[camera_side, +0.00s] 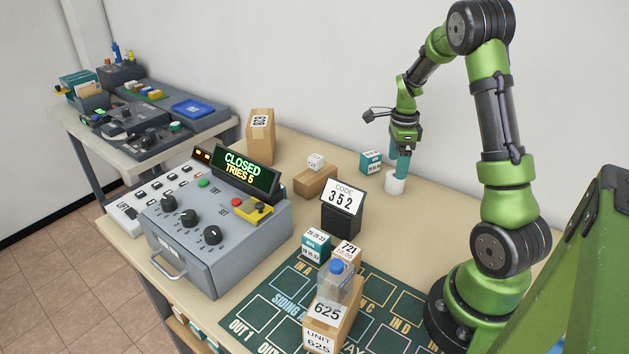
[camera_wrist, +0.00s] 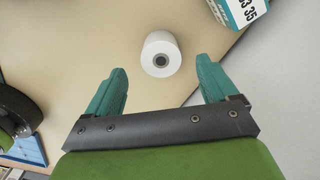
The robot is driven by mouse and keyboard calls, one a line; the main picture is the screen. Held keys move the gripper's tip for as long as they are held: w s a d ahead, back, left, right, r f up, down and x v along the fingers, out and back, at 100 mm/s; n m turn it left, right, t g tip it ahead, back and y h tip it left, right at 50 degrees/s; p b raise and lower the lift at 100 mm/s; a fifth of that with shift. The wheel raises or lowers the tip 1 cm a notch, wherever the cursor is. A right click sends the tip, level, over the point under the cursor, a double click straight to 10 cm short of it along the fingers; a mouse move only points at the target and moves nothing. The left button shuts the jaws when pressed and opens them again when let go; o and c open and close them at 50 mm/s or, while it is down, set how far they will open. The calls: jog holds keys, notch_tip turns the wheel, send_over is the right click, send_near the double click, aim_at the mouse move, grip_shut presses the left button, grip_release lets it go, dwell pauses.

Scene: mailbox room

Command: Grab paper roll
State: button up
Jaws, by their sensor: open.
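The paper roll (camera_side: 394,183) is a small white cylinder standing upright on the tan table near its back edge. In the wrist view the paper roll (camera_wrist: 161,54) shows its round top with a dark core hole, centred between and just beyond the fingertips. My gripper (camera_side: 402,166) has teal fingers and points down at the roll from above. In the side view the fingers overlap the top of the roll. In the wrist view my gripper (camera_wrist: 160,78) is open, with one finger on each side and nothing held; whether the fingers touch the roll I cannot tell.
A teal-and-white box (camera_side: 371,161) stands left of the roll. A cardboard box (camera_side: 315,181) with a small white box on top is farther left. A code sign (camera_side: 342,208), a grey control box (camera_side: 215,240) and a dark green mat (camera_side: 262,318) are nearer the front.

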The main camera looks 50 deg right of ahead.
aim_at(395, 182)
jog(key=shift+d+f, duration=0.1)
jog(key=shift+f, duration=2.6)
jog(key=c, duration=1.2)
